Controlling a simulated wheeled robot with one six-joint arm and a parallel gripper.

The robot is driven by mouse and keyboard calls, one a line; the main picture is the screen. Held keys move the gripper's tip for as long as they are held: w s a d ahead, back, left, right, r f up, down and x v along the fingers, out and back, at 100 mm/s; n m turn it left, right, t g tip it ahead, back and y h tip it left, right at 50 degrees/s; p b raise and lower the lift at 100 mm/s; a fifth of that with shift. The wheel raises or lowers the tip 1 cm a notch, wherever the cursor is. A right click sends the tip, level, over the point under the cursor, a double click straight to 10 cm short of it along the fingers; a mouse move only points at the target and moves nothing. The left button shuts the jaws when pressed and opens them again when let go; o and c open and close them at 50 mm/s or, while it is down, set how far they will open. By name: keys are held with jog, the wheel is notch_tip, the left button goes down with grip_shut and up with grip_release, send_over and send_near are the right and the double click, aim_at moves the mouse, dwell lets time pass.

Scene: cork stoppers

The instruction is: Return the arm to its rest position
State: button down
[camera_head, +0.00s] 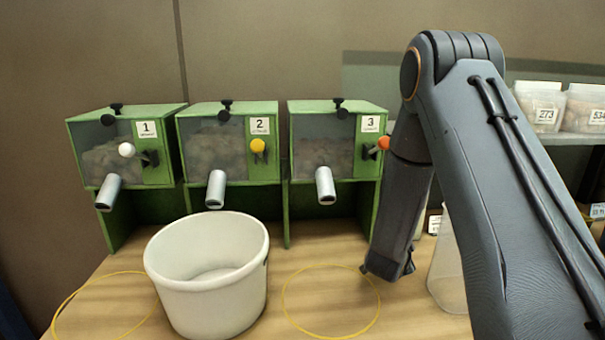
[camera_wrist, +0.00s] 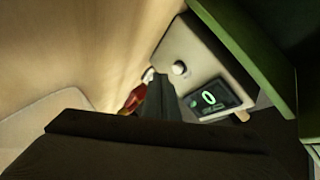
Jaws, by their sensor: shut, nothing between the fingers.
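My arm comes in from the right in the head view, bends at the top and reaches down towards the table between dispenser 3 (camera_head: 337,145) and a pale translucent container (camera_head: 447,275). Its lower end is close above the wood table (camera_head: 415,315); my gripper's fingers cannot be made out there. In the wrist view my gripper (camera_wrist: 158,95) is dark, shut and empty. It points towards a pale box (camera_wrist: 190,48) with a white knob and a dark display (camera_wrist: 209,99) reading 0. A small red thing (camera_wrist: 134,99) shows beside the fingers, partly hidden.
Green dispensers 1 (camera_head: 125,150) and 2 (camera_head: 230,145) stand left of dispenser 3. A white bucket (camera_head: 170,270) stands below dispenser 2. Yellow rings (camera_head: 318,336) mark the table.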

jog(key=s+a+r+n+g+y, duration=0.2)
jog(key=s+a+n+y, duration=0.35)
jog(key=a, duration=0.35)
jog(key=s+a+r+n+g, duration=0.1)
jog(key=s+n, duration=0.3)
jog(key=s, duration=0.4)
jog(key=s+a+r+n+g+y+b, duration=0.1)
jog(key=s+a+n+g, duration=0.2)
jog(key=s, duration=0.6)
jog(key=s+a+r+n+g+y, duration=0.1)
jog(key=s+a+n+g, duration=0.1)
jog(key=s+n, duration=0.3)
jog(key=s+g, duration=0.1)
jog(key=s, duration=0.2)
jog(key=shift+s+a+g+b, duration=0.3)
jog(key=shift+g+b, duration=0.05)
jog(key=shift+g, duration=0.05)
jog(key=shift+r, duration=0.1)
